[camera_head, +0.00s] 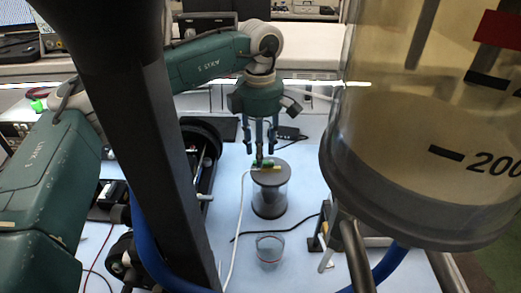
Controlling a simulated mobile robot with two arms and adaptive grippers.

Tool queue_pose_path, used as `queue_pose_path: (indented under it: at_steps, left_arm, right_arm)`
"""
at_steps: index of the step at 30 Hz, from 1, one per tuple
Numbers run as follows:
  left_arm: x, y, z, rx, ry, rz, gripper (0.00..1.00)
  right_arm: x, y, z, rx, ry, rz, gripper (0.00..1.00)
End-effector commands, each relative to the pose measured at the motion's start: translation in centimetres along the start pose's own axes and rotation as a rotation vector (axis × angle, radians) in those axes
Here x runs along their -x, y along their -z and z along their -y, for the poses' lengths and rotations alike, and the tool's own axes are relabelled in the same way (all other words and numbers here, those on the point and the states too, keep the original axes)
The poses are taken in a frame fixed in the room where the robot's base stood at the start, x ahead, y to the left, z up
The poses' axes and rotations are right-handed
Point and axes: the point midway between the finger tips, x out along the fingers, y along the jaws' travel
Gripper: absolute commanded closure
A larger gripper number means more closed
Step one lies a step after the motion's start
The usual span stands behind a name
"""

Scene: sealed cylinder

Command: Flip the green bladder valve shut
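The green bladder valve (266,162) is a small green and yellowish piece on top of a clear sealed cylinder (270,198) with a dark lid and dark base, upright on the table. A pale tube runs down from the valve. My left gripper (260,148) points straight down above the valve, its dark fingers spread apart. One finger, in the middle, reaches down close to the valve; I cannot tell whether it touches. The gripper partly hides the valve, and its handle position is unclear. My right gripper is not in view.
A small clear beaker (270,250) stands in front of the cylinder. A large graduated vessel (400,180) fills the right side. A dark cable (275,231) lies on the pale table. Dark equipment (200,160) stands left of the cylinder, with a black adapter (287,133) behind.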

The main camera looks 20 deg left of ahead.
Motion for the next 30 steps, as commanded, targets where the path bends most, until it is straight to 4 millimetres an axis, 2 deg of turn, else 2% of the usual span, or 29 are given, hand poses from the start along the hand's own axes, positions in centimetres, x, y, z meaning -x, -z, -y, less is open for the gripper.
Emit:
queue_pose_path:
  at_steps: [6,14,16,20,21,30]
  left_arm:
    - [-1.7,0.1,0.0,0.002,0.002,-0.001,0.61]
    - [-1.9,0.1,0.0,0.001,0.000,0.000,0.61]
    - [-1.9,0.1,0.0,0.001,0.000,0.000,0.71]
    - [-1.9,0.1,0.0,0.001,0.000,0.000,0.97]
    - [-1.9,0.1,0.0,0.001,0.000,0.000,1.00]
    - [-1.9,0.0,-0.1,-0.023,0.000,0.000,1.00]
  right_arm:
    - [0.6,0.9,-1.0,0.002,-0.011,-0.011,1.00]
    - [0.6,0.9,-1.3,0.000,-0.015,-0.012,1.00]
    - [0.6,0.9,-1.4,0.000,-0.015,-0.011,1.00]
    - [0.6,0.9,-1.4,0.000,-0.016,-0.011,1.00]
    - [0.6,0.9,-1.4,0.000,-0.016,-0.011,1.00]
    - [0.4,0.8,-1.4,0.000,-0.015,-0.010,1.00]
